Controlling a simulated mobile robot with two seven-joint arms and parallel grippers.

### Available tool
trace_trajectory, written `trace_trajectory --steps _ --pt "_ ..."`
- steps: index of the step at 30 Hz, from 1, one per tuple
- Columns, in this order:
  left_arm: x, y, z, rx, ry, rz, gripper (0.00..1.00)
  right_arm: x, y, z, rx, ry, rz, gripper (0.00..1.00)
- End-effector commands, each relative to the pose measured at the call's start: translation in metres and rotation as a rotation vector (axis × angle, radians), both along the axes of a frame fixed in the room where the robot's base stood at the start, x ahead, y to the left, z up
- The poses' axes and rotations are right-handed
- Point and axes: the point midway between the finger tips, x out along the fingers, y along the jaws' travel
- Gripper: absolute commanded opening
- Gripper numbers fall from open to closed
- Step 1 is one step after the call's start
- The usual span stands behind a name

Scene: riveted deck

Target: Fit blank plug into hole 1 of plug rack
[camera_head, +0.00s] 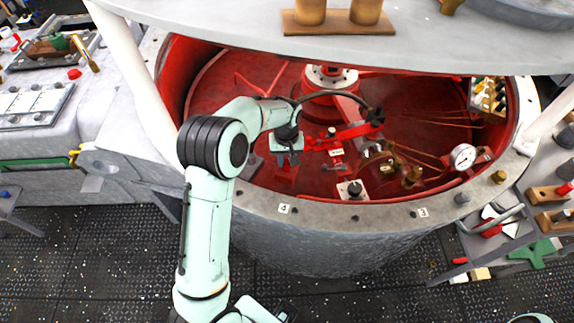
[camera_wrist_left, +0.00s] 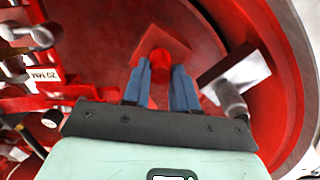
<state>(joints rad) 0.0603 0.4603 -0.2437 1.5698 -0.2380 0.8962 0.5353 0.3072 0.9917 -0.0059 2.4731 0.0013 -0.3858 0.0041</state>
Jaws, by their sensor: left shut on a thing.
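My left gripper (camera_head: 287,160) reaches down inside the large red-lined drum. In the left wrist view its blue fingers (camera_wrist_left: 161,88) are shut on a red round piece (camera_wrist_left: 160,62), which may be the blank plug. A red square plate (camera_wrist_left: 178,42) lies behind that piece. I cannot tell whether the piece touches the plate or is apart from it. No hole 1 can be made out. I cannot tell for sure which thing is the plug rack; a small rack with several knobs (camera_head: 487,97) stands at the drum's right wall. My right gripper does not show.
A red arm with a hose (camera_head: 345,134) is right of the gripper. A grey block (camera_head: 355,190) and a gauge (camera_head: 463,157) are farther right.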

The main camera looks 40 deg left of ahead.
Motion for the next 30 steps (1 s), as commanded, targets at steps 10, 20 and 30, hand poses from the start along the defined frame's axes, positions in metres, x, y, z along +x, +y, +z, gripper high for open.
trace_trajectory --steps 10,20,30 --pt "0.001 0.000 0.013 0.000 -0.001 0.000 0.00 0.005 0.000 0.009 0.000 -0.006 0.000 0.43" --pt "0.000 0.000 0.025 0.001 -0.001 0.000 0.00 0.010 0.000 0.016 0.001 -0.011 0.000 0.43" --pt "0.000 0.000 0.037 0.001 -0.001 0.000 0.00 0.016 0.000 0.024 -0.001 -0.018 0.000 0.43"
